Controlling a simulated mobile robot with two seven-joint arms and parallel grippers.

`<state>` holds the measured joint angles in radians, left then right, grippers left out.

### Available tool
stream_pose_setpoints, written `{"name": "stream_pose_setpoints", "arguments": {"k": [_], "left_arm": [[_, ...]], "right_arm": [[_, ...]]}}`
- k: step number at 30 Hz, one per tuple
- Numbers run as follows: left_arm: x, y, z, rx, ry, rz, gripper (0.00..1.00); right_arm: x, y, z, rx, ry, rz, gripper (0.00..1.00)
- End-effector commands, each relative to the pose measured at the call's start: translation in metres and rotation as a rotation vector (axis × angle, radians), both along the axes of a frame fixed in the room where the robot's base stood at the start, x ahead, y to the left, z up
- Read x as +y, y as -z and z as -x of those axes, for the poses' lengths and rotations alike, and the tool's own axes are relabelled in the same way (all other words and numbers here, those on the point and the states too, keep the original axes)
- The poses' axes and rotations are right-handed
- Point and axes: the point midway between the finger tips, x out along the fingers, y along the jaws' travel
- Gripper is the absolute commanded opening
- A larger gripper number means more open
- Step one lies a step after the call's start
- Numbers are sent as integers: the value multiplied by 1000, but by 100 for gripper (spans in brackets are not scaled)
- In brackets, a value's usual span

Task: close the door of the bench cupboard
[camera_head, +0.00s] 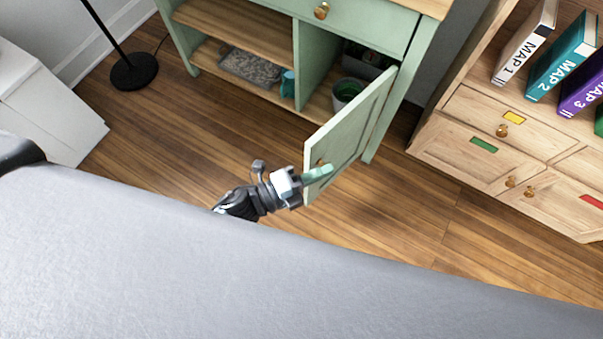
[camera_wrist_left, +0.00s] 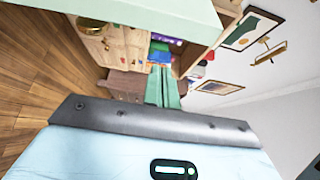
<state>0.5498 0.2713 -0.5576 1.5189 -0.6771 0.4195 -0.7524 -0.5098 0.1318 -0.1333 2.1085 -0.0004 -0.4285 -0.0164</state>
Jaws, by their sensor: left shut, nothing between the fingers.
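The green bench cupboard (camera_head: 301,60) stands at the top of the head view. Its door (camera_head: 352,128) is swung wide open, its free edge toward me. A round brass knob (camera_head: 320,163) is on the door near that edge, partly hidden by my gripper. My left gripper (camera_head: 325,170) is shut and empty, its pale green fingers close to the door's free edge; I cannot tell whether they touch. The fingers also show together in the left wrist view (camera_wrist_left: 164,88), below a pale green panel (camera_wrist_left: 150,10), likely the door. My right gripper is not in view.
Inside the cupboard are a pot (camera_head: 346,93) and a dark box behind it; a grey tray (camera_head: 250,69) lies on the open shelf. A wooden cabinet (camera_head: 470,150) with map books stands to the right. A black lamp base (camera_head: 134,71) is at left. The floor between is clear.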

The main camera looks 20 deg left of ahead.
Motion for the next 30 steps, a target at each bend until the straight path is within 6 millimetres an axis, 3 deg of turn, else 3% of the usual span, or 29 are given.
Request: {"name": "stream_pose_setpoints", "arguments": {"k": [1, 6, 23, 30], "left_arm": [[14, 3, -4, 1, -4, -11, 0], [29, 2, -13, 1, -4, -9, 0], [37, 1, -17, 2, -3, -6, 0], [53, 3, -17, 1, 13, -9, 0]], "right_arm": [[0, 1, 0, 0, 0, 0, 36], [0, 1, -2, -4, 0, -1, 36], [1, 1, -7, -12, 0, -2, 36], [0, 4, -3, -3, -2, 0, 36]]}}
